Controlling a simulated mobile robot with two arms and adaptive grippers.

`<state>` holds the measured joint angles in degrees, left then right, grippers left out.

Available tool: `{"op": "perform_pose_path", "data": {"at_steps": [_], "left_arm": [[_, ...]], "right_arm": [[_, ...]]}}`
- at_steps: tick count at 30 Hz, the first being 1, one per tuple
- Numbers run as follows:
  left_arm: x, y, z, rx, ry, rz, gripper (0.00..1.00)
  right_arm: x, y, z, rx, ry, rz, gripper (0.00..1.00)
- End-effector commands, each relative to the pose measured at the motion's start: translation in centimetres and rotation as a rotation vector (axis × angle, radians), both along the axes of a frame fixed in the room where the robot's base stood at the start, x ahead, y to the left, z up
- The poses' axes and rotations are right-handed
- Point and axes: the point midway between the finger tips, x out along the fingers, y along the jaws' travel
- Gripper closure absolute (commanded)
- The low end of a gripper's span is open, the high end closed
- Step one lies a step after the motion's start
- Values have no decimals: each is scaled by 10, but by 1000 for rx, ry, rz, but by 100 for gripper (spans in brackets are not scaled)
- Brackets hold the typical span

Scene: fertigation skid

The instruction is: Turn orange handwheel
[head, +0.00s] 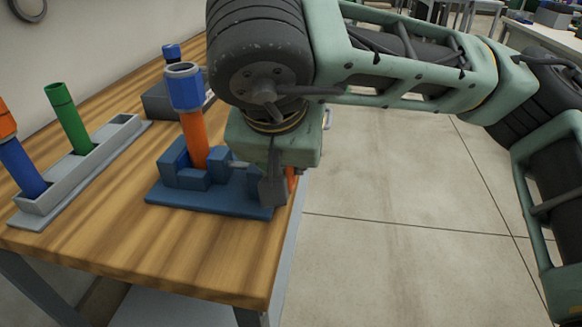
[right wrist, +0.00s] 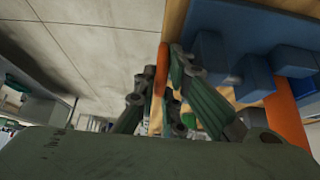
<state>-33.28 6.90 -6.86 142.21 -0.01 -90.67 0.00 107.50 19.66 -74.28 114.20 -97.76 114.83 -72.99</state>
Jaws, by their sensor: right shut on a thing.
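The orange handwheel (head: 291,178) shows only as a small orange piece at the right end of the blue fixture (head: 210,197), at the bench edge. My right gripper (head: 275,183) hides most of it in the head view. In the right wrist view the orange handwheel (right wrist: 160,72) appears edge-on as a narrow strip between the two fingers of my right gripper (right wrist: 164,88), which are shut on it. My left gripper is in neither view.
An orange pipe with a blue collar (head: 184,88) stands upright in the fixture, close to my right gripper. A grey tray (head: 90,165) with green and blue tubes stands left on the wooden bench (head: 130,245). A dark box (head: 168,103) is behind. Floor to the right is clear.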

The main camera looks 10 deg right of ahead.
Motion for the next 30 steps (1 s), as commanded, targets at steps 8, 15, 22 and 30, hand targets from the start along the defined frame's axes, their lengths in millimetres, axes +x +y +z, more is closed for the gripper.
{"op": "perform_pose_path", "data": {"at_steps": [8, 15, 22, 30], "left_arm": [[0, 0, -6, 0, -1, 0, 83], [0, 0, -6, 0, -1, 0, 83], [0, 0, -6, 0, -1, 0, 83], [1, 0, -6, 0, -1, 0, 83]], "right_arm": [[-1, 0, 0, -13, -41, 0, 100], [-1, 1, 0, -14, -44, 0, 100], [-1, 1, 0, -14, -43, 0, 86], [-1, 0, 0, -14, -43, 0, 83]]}}
